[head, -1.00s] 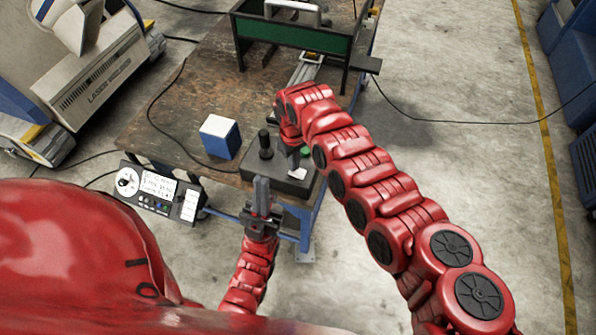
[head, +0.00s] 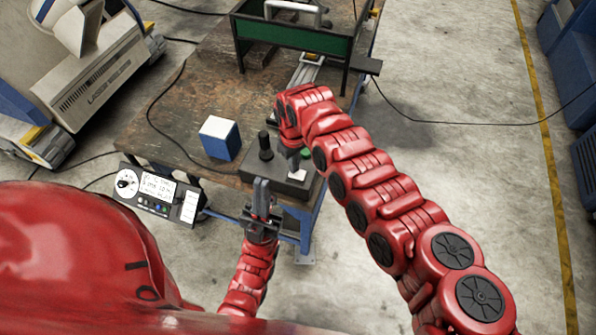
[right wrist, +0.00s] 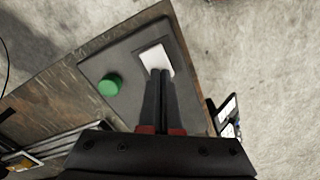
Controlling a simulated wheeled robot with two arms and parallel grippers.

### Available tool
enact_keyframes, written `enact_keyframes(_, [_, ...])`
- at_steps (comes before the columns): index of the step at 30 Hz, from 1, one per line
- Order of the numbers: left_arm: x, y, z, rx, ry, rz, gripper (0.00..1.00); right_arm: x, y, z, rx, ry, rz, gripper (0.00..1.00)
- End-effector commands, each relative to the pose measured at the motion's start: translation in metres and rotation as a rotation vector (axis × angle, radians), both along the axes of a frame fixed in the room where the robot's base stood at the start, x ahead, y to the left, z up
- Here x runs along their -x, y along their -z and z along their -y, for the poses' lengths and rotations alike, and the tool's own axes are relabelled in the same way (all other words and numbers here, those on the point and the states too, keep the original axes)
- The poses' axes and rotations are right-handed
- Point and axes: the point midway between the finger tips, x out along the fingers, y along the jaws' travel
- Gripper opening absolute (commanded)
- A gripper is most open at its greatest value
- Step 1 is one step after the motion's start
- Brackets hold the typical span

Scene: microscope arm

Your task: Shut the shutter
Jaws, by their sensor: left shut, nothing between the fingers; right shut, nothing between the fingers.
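A dark grey control box (head: 283,186) sits on the near right corner of the worn table. It carries a black joystick knob (head: 265,147), a green button (head: 305,153) and a white patch (head: 297,175). My right gripper (head: 292,172) is shut and points down at the box. In the right wrist view its closed tips (right wrist: 161,72) overlap the lower edge of the white patch (right wrist: 155,58); contact cannot be told. The green button (right wrist: 110,85) lies to their left. My left gripper (head: 262,184) is shut, upright and empty, in front of the box. I cannot tell which part is the shutter.
A blue and white cube (head: 219,138) stands left of the box on the table (head: 165,125). A green-walled frame (head: 290,38) stands at the back. A panel with a dial and display (head: 158,190) is at the table's front left. Cables cross the floor.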

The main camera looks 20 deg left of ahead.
Motion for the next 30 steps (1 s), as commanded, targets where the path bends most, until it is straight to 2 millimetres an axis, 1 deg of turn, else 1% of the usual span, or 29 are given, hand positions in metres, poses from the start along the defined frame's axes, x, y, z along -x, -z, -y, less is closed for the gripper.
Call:
enact_keyframes(1, [0.000, -0.006, 0.000, 0.000, 0.000, 0.000, 0.00, -0.001, -0.008, 0.000, -0.001, 0.000, 0.002, 0.00])
enact_keyframes(3, [0.000, -0.010, 0.000, 0.000, 0.000, 0.000, 0.00, 0.000, -0.015, 0.000, -0.001, 0.000, 0.002, 0.00])
enact_keyframes(18, [0.000, -0.031, 0.000, 0.000, 0.000, 0.000, 0.00, -0.001, -0.058, -0.001, -0.001, 0.000, 0.003, 0.00])
enact_keyframes(21, [0.000, -0.033, 0.000, 0.000, 0.000, 0.000, 0.00, -0.001, -0.062, 0.000, -0.001, 0.000, 0.003, 0.00])
enact_keyframes(30, [0.000, -0.032, 0.000, 0.000, 0.000, 0.000, 0.00, -0.001, -0.062, 0.000, -0.001, 0.000, 0.002, 0.00])
